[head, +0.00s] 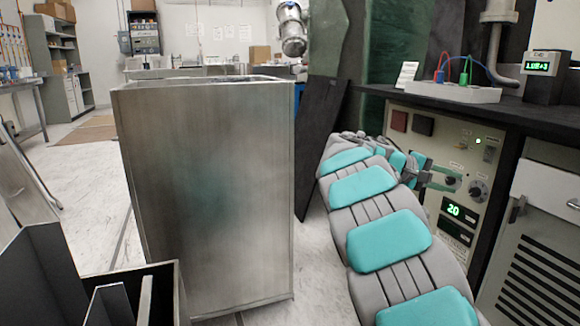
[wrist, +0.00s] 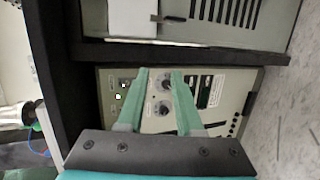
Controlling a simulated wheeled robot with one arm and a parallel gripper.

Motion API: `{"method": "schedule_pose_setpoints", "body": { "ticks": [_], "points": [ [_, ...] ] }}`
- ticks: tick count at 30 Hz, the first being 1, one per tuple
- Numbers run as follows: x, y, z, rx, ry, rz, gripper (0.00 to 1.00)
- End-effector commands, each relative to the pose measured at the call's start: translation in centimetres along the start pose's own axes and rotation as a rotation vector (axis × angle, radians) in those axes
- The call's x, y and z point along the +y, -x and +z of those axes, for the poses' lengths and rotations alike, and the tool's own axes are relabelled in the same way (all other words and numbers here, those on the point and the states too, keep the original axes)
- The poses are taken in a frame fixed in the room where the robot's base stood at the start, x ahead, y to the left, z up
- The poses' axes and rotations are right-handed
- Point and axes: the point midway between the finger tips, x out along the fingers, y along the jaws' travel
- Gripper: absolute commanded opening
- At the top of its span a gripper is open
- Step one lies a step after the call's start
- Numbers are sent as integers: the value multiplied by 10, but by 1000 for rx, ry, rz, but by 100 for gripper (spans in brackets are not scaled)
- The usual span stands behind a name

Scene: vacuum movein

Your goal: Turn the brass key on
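The beige control panel (head: 478,140) stands under the black bench and also shows in the wrist view (wrist: 222,115). In the wrist view my gripper (wrist: 160,72) is open, with the upper dial (wrist: 164,82) and lower dial (wrist: 162,108) seen between the fingers. Contact cannot be told.
A large metal cabinet (head: 208,190) stands left of my arm. The black bench (head: 520,112) above the panel holds a white block with coloured leads (head: 452,92) and a small green-lit meter (head: 545,72). A vented white door (head: 545,245) is right of the panel.

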Motion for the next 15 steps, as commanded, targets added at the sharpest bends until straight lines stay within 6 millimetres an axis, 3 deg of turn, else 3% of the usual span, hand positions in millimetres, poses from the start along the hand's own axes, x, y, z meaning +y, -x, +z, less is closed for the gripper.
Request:
{"method": "schedule_pose_setpoints", "body": {
  "ticks": [1,8,15],
  "points": [
    [-2,0,22,-17,-9,-39,35],
    [-45,3,112,-89,-42,-266,35],
    [-111,30,201,-137,-78,-529,35]
  ]
}}
